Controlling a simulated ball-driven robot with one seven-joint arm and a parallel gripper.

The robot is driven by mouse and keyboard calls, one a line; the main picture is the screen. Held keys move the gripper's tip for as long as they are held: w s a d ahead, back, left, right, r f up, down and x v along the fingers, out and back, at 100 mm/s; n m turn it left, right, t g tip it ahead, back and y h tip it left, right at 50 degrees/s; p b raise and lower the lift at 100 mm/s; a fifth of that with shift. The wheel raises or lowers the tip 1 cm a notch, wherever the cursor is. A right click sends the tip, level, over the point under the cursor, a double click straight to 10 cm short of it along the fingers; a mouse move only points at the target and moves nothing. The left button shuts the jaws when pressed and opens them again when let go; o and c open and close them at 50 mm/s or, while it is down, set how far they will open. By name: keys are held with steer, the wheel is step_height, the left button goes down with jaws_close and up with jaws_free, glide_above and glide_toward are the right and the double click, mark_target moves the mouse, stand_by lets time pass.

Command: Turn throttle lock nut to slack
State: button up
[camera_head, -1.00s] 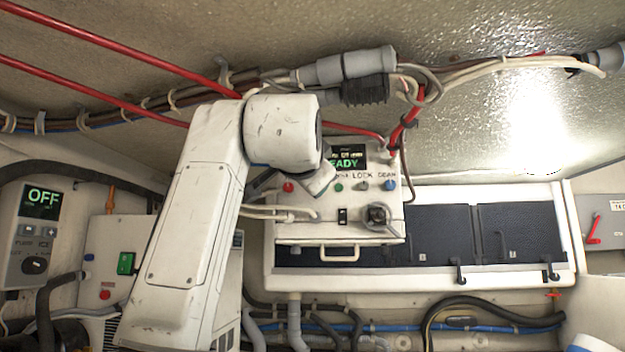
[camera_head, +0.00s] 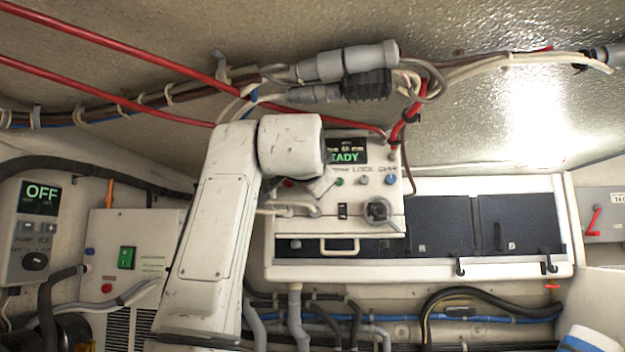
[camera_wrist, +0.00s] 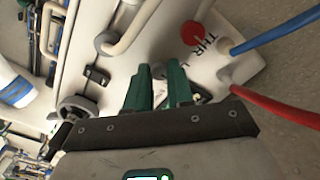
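The control box (camera_head: 292,228) hangs on the back wall with a lit READY display (camera_head: 347,152). Below its label row, partly readable as LOCK and GEAR, are a green knob (camera_head: 339,181), a grey knob (camera_head: 364,181) under LOCK, and a blue knob (camera_head: 391,180). I cannot tell for certain which is the throttle lock nut. In the wrist view, my gripper (camera_wrist: 160,72) has two dark green fingers, spread apart, close to the panel face beside the THR lettering. A small greyish part shows between them, but I cannot make out contact. The head view hides my fingers behind my arm.
On the box are a black rocker switch (camera_head: 342,211), a round grey dial (camera_head: 377,211), a front handle (camera_head: 339,248) and a red knob (camera_wrist: 193,34). Red (camera_wrist: 275,108) and blue (camera_wrist: 275,32) hoses lie close right of the fingers. Cable connectors (camera_head: 346,62) hang above.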

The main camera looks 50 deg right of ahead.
jaws_close()
steer(key=shift+n, duration=0.3)
steer(key=n+p, duration=0.4)
steer(key=n, duration=1.5)
steer(key=shift+p, duration=0.3)
steer(key=shift+n, duration=0.4)
steer(key=o, duration=0.5)
jaws_free()
